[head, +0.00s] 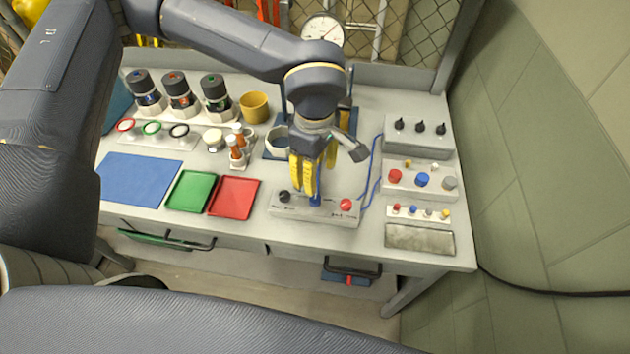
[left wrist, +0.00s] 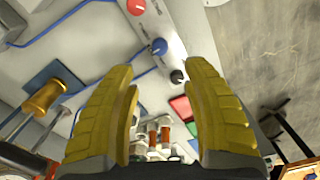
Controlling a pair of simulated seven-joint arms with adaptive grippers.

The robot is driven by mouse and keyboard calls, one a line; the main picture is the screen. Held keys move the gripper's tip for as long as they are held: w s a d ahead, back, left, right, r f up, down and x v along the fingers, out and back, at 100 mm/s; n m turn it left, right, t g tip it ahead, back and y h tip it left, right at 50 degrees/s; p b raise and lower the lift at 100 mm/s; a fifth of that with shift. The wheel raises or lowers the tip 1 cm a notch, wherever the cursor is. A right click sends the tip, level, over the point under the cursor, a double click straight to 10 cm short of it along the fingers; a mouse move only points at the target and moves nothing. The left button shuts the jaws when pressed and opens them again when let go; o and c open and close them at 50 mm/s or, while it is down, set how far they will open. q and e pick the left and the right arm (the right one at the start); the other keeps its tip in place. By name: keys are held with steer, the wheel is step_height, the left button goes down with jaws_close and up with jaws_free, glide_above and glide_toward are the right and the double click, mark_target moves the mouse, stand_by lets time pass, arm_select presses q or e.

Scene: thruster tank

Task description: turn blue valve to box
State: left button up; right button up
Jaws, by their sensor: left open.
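The blue valve (head: 315,200) is the middle knob on a pale panel (head: 290,208) at the front of the bench, between a black knob (head: 284,196) and a red knob (head: 346,204). My left gripper (head: 308,190), with yellow fingers, points down just above the blue valve and partly hides it. In the left wrist view the blue valve (left wrist: 159,46) shows beyond the open fingertips (left wrist: 161,68), with nothing between the fingers. I cannot tell whether a finger touches it. The panel's lettering is too small to read. My right gripper is not in view.
Right of the panel stand a box with black switches (head: 420,138) and blocks with coloured knobs (head: 422,180). Red (head: 234,196) and green (head: 190,191) trays and a blue mat (head: 143,180) lie to the left. A blue cable (head: 371,170) runs close right of my gripper.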

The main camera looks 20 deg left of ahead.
arm_select(q)
steer(key=shift+r, duration=0.8)
steer(key=shift+d, duration=0.1)
